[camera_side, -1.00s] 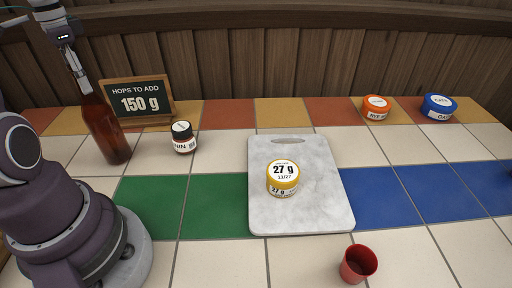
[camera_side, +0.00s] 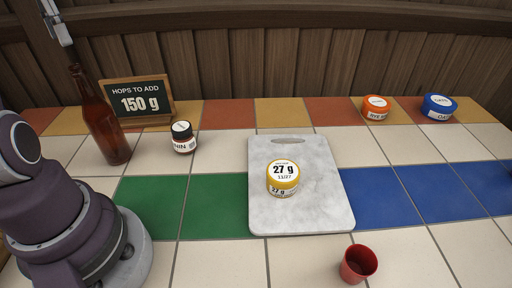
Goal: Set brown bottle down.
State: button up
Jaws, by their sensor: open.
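The brown bottle (camera_side: 106,131) stands upright on the pale tiles at the left, in front of and beside the chalkboard sign. Its narrow neck is bare and free. My gripper (camera_side: 63,38) is at the top left, above the bottle's mouth and a little to its left, apart from it. It is open and empty, with its upper part cut off by the picture's edge.
A chalkboard (camera_side: 139,102) reading 150 g stands behind the bottle. A small dark jar (camera_side: 183,138) stands to its right. A red cup (camera_side: 358,264), orange tin (camera_side: 376,107) and blue tin (camera_side: 438,106) stand farther right.

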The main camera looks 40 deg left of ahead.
jog(key=w+d+r+t+y, duration=0.1)
jog(key=w+d, duration=0.2)
jog(key=d, duration=0.2)
jog(key=w+d+r+t, duration=0.1)
jog(key=w+d, duration=0.2)
jog(key=d, duration=0.2)
jog(key=s+d+f+t, duration=0.1)
jog(key=d+f, duration=0.3)
jog(key=d, duration=0.2)
jog(key=s+d+f+t+h, duration=0.1)
jog(key=s+d+f+t, duration=0.1)
jog(key=d, duration=0.4)
jog(key=shift+f+t, duration=0.3)
jog(key=shift+f, duration=0.55)
